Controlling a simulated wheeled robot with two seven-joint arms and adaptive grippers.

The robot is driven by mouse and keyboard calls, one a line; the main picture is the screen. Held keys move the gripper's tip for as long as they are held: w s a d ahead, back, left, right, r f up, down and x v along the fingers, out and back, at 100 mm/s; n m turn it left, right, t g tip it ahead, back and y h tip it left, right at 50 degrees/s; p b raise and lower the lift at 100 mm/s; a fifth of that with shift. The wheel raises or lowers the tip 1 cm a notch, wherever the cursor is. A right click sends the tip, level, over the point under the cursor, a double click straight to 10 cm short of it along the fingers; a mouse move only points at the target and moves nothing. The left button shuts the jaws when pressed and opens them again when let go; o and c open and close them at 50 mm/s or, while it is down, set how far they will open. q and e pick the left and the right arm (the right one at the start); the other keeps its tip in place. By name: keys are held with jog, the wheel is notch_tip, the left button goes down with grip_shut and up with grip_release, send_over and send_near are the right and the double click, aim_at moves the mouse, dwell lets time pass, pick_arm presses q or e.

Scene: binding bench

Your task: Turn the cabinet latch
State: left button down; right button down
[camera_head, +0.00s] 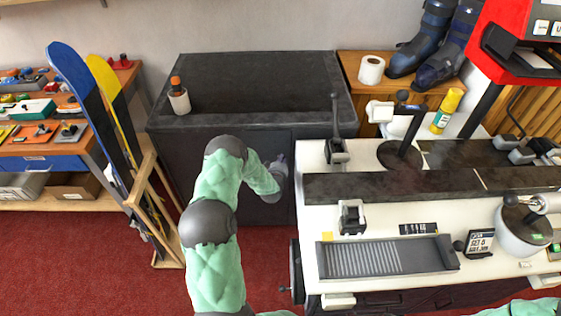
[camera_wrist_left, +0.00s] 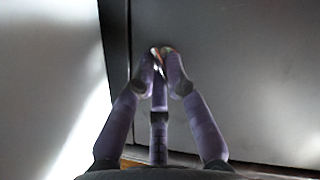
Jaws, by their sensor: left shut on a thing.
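The dark cabinet (camera_head: 240,135) stands at the back, left of the white bench. Its grey door face (camera_wrist_left: 240,80) fills much of the left wrist view. My left gripper (camera_head: 280,170) reaches to the front of the cabinet, close to the bench's left end. In the left wrist view its purple fingers (camera_wrist_left: 162,68) are closed together on a small latch (camera_wrist_left: 162,50) on the cabinet front. The fingers hide most of the latch, so its angle cannot be told. My right gripper is not in view; only a bit of green sleeve shows at the lower right corner.
The white bench (camera_head: 385,215) with a ribbed tray (camera_head: 330,262) stands just right of my left gripper. A wooden rack (camera_head: 150,190) with blue and yellow skis (camera_head: 110,95) stands to the left. A bottle (camera_head: 178,97) sits on the cabinet top. Red floor lies in front.

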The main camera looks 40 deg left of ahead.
pick_arm(q)
jog(key=shift+w+d+m+g+y, duration=0.1)
jog(key=shift+m+g+y, duration=0.6)
jog(key=shift+m, duration=0.8)
jog(key=c, duration=1.2)
grip_release()
jog(key=shift+c, duration=0.2)
jog(key=v, duration=1.2)
jog(key=shift+f, duration=0.1)
